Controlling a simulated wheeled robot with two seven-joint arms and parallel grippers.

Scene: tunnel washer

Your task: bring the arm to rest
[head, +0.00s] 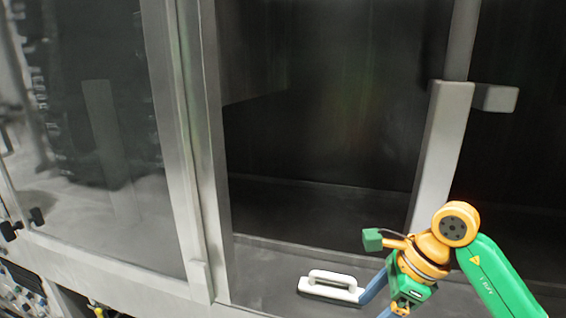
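My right arm comes in from the lower right, orange and green. Its wrist and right gripper (388,307) point down at the bottom edge of the picture. A blue-grey piece beside the wrist slants toward a white block with a loop handle (333,284). The block lies on the grey floor of the washer opening. Whether the gripper touches the block, and whether its fingers are open or shut, I cannot tell. The fingers are partly hidden and cut by the picture's edge. My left gripper is not in view.
The dark washer chamber (310,130) is open behind the arm. A pale upright post (440,150) with a side bracket (495,98) stands close behind the wrist. A framed glass panel (95,140) fills the left. Controls (22,290) show at lower left.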

